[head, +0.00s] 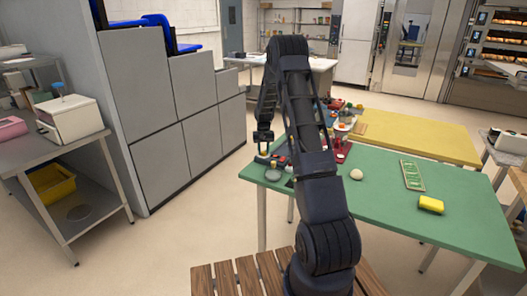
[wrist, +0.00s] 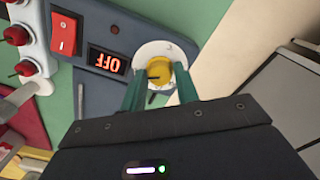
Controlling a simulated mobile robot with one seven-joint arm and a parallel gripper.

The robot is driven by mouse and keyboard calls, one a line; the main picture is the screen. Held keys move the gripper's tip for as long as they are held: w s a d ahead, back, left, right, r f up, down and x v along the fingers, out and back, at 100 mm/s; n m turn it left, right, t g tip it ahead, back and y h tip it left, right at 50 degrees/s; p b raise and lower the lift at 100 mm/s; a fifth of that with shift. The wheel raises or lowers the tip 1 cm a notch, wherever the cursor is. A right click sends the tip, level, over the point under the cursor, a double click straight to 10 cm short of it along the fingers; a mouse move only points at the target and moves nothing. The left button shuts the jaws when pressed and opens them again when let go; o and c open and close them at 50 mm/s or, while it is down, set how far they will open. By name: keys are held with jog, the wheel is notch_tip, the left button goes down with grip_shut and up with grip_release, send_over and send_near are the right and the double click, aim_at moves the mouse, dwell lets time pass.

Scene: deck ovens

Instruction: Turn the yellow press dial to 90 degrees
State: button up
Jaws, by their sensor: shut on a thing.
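The yellow dial (wrist: 159,72) sits on a round white scale plate on a dark panel in the wrist view. A dark pointer mark crosses the dial's face. My gripper (wrist: 160,85) has its two green fingers on either side of the dial, shut on it. The fingers hide the dial's lower edges and part of the scale. In the head view my gripper (head: 263,138) is over the left end of the green table.
Next to the dial are a display (wrist: 107,61) reading OFF, a red rocker switch (wrist: 64,34) and red knobs (wrist: 17,36).

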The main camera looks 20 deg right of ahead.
aim_at(263, 152)
jog(key=o, duration=1)
jog(key=shift+c, duration=0.2)
notch_tip(263, 152, up, 11)
jog(key=shift+f, duration=0.15)
